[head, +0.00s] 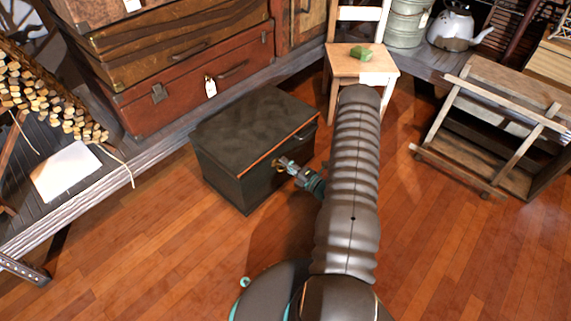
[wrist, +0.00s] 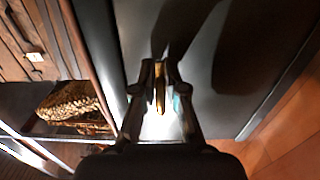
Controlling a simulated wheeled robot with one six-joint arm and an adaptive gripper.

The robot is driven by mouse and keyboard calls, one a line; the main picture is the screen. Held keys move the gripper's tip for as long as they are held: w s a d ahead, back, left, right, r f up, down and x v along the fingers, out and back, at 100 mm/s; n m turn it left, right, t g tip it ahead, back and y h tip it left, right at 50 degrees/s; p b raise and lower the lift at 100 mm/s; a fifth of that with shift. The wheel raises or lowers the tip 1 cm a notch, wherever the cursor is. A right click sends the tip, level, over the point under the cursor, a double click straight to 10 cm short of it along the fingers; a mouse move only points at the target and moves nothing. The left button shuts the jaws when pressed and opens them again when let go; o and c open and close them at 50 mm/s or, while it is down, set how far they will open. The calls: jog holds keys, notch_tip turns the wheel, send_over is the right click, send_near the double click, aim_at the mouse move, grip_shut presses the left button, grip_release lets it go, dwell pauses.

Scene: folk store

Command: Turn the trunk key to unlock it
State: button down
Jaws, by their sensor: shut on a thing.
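A dark trunk (head: 252,128) with a shut lid stands on the wooden floor, left of the middle in the head view. Its dark front face (wrist: 222,112) fills much of the wrist view. My gripper (head: 281,163) reaches its front face from the right, below the lid edge. In the wrist view my gripper (wrist: 160,72) is shut on a narrow brass-coloured key (wrist: 160,96), seen between the two fingers. The fingers hide part of the key, and I cannot see how it sits in the lock.
Stacked old suitcases (head: 196,88) stand on a raised grey platform behind the trunk. A small wooden chair (head: 366,70) with a green object stands behind my arm. A wooden rack (head: 500,78) is at the right. The floor in front is mostly clear.

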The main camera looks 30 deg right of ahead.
jog(key=shift+a+f+m, duration=0.1)
jog(key=shift+m, duration=0.2)
dwell(0.4)
jog(key=c, duration=1.2)
grip_release()
jog(key=v, duration=1.2)
